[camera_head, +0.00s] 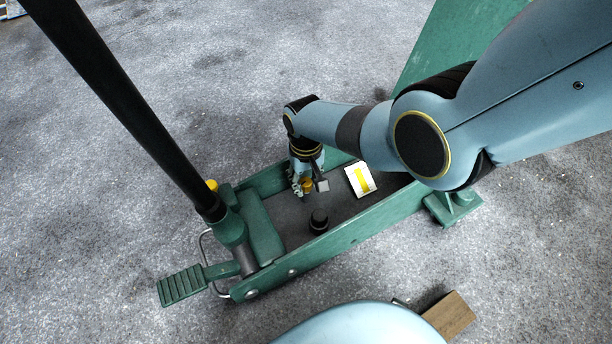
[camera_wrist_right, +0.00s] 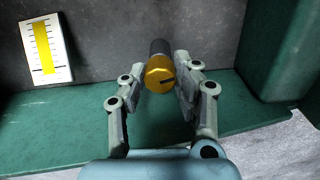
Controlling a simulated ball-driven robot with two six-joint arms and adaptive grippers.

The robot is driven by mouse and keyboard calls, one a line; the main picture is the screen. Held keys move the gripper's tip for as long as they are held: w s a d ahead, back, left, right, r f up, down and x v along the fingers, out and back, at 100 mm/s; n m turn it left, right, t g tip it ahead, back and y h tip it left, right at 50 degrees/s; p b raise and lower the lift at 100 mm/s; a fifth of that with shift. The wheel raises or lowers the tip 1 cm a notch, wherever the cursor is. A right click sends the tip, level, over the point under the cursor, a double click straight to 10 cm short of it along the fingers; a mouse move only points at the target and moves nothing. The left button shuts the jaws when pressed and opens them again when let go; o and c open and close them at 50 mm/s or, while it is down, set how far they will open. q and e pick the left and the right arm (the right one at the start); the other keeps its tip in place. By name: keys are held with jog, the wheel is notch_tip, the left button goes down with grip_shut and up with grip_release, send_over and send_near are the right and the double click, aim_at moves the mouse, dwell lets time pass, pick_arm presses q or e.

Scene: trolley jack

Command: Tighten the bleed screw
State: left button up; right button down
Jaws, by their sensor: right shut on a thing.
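The bleed screw is a brass-yellow round head with a dark slot on a dark stem, seen in the right wrist view (camera_wrist_right: 158,74). In the head view its yellow head (camera_head: 307,187) shows small inside the green jack frame. My right gripper (camera_head: 308,187) reaches down into the frame at the screw. In the right wrist view the fingers of my right gripper (camera_wrist_right: 159,88) stand on both sides of the screw head and are shut on it. Part of the stem is hidden behind the head. My left gripper is not in view.
The green trolley jack (camera_head: 350,235) stands on the grey floor. A black cap (camera_head: 319,220) sits inside its frame near a white label with a yellow gauge mark (camera_head: 360,180). A long black handle (camera_head: 130,110) rises to the upper left. A green pedal (camera_head: 182,287) juts out left.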

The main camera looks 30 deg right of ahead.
jog(key=m, duration=0.5)
jog(key=shift+m+p, duration=0.3)
jog(key=m, duration=0.4)
jog(key=shift+m, duration=0.3)
jog(key=m, duration=0.3)
jog(key=shift+m, duration=0.3)
jog(key=m, duration=0.5)
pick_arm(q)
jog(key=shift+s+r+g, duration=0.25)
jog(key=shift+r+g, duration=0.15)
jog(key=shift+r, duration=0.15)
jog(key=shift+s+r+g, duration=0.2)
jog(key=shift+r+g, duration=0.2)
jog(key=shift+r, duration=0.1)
pick_arm(e)
jog(key=shift+m, duration=0.9)
jog(key=c, duration=1)
grip_release()
